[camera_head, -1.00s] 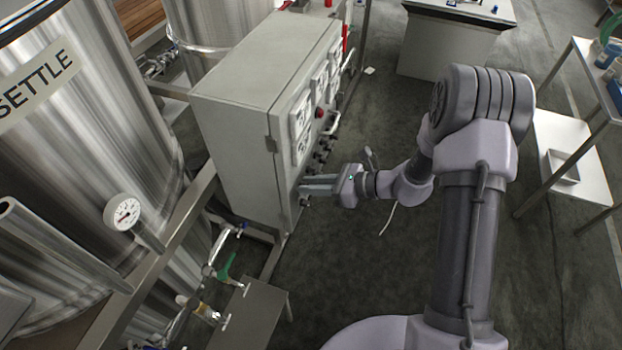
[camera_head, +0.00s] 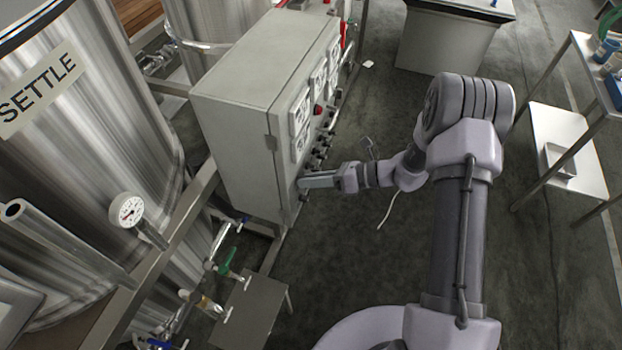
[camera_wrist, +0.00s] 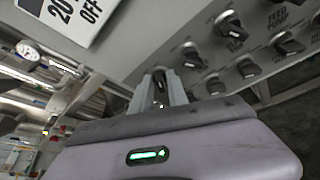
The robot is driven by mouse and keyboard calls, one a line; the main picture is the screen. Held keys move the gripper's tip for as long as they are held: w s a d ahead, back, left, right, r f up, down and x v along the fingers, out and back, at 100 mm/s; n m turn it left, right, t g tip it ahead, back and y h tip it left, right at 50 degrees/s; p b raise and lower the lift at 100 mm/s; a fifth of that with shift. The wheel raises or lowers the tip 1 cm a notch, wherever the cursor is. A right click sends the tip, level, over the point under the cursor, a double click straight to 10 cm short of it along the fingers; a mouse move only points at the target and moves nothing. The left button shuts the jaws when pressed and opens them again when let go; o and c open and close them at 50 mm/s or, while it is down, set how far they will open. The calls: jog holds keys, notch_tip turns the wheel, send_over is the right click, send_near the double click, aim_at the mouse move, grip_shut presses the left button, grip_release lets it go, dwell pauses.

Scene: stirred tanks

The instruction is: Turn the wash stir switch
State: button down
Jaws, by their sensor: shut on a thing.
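The grey control cabinet (camera_head: 240,125) has a row of dark rotary switches on its front panel. In the wrist view my gripper (camera_wrist: 161,88) is shut on a switch knob (camera_wrist: 159,74) at the left end of the visible row. The fingers cover most of this knob, and I cannot read its label. In the head view my gripper (camera_head: 303,183) reaches the lower front edge of the cabinet from the right; the held knob is hidden there.
Other dark switches stand right beside the held one, including a near neighbour (camera_wrist: 191,57) and the feed pump switch (camera_wrist: 288,45). White display panels (camera_head: 300,125) sit above. A steel settle tank (camera_head: 75,150) is at left. Floor right of the cabinet is mostly clear.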

jog(key=c, duration=1.5)
grip_release()
jog(key=p+v, duration=0.2)
jog(key=v, duration=1.5)
jog(key=shift+d+r, duration=0.1)
jog(key=shift+d, duration=0.15)
